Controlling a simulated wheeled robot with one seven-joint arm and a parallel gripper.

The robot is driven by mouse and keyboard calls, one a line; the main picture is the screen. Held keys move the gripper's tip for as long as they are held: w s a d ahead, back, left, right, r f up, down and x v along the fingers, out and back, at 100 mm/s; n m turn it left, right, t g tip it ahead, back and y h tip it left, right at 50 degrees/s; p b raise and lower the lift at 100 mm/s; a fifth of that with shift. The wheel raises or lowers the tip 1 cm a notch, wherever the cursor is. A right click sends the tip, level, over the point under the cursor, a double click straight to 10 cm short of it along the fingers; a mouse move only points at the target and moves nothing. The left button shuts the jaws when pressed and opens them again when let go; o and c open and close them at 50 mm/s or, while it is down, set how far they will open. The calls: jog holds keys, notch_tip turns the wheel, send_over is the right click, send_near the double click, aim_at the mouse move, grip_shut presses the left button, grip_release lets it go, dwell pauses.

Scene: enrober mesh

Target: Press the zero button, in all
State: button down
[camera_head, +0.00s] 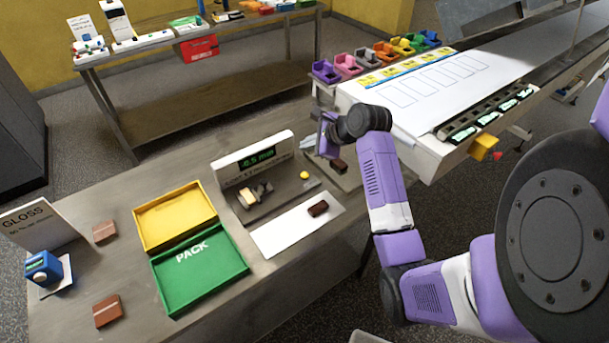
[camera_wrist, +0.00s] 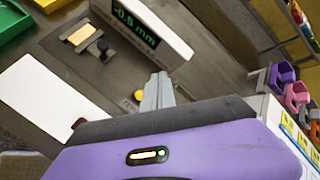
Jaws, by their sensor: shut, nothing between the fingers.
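The zero button is likely the small round yellow button (camera_head: 304,175) on the grey base of the gauge. It also shows in the wrist view (camera_wrist: 139,95), just left of my fingertips. The gauge's white panel (camera_head: 226,171) has a green display (camera_head: 257,159) that appears to read -0.5 mm; it also shows in the wrist view (camera_wrist: 136,24). A tan block (camera_head: 247,199) sits on the gauge base beside a dark part. My gripper (camera_head: 305,143) is shut and empty, its grey fingers (camera_wrist: 158,88) near the button. Contact cannot be told.
A white sheet (camera_head: 278,238) with a brown piece (camera_head: 318,208) lies in front of the gauge. A yellow tray (camera_head: 140,215) and green PACK tray (camera_head: 163,300) stand left. Another brown piece (camera_head: 338,166) lies right of the gauge. The white conveyor bench (camera_head: 410,140) stands behind my arm.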

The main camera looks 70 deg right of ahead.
jog(key=b, duration=0.8)
send_over(307, 176)
notch_tip(307, 176, down, 7)
jog(key=shift+s+r, duration=0.1)
jog(key=shift+r, duration=0.1)
jog(key=shift+f, duration=1.1)
dwell(0.9)
jog(key=shift+f+p, duration=0.4)
jog(key=shift+f, duration=0.5)
dwell(0.8)
jog(key=shift+r, duration=0.1)
jog(key=shift+r+p, duration=0.85)
jog(key=shift+p, duration=0.5)
